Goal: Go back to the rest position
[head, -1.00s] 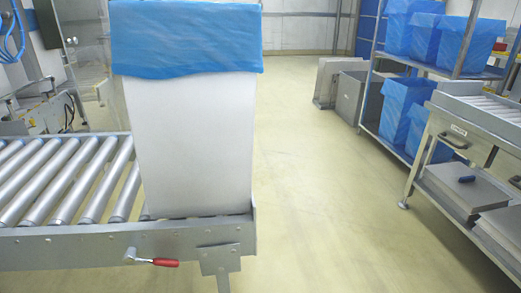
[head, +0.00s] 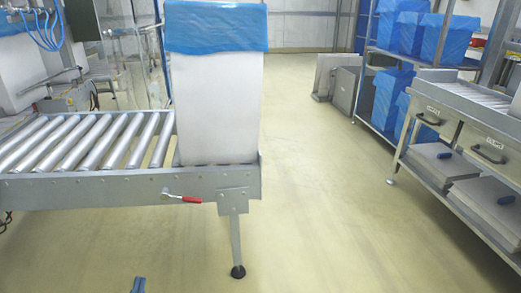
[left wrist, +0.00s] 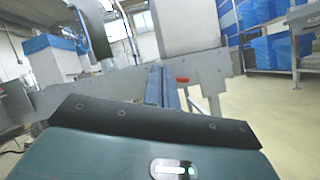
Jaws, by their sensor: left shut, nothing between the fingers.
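A white box with a blue liner (head: 216,28) folded over its rim stands upright at the right end of the roller conveyor (head: 85,145). In the head view only the blue fingertips of my left gripper (head: 138,285) show at the bottom edge. They are in front of the conveyor and apart from it and the box. In the left wrist view the blue fingers of my left gripper (left wrist: 160,88) are together and empty, with the conveyor and the white box (left wrist: 185,28) beyond. My right gripper is not seen.
Another liner-topped box (head: 15,60) stands at the far left. The conveyor's leg (head: 235,235) and red-handled lever (head: 185,198) face me. At right are a metal bench (head: 440,115) with drawers and a rack with blue-lined boxes (head: 400,30). The floor (head: 320,200) between is clear.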

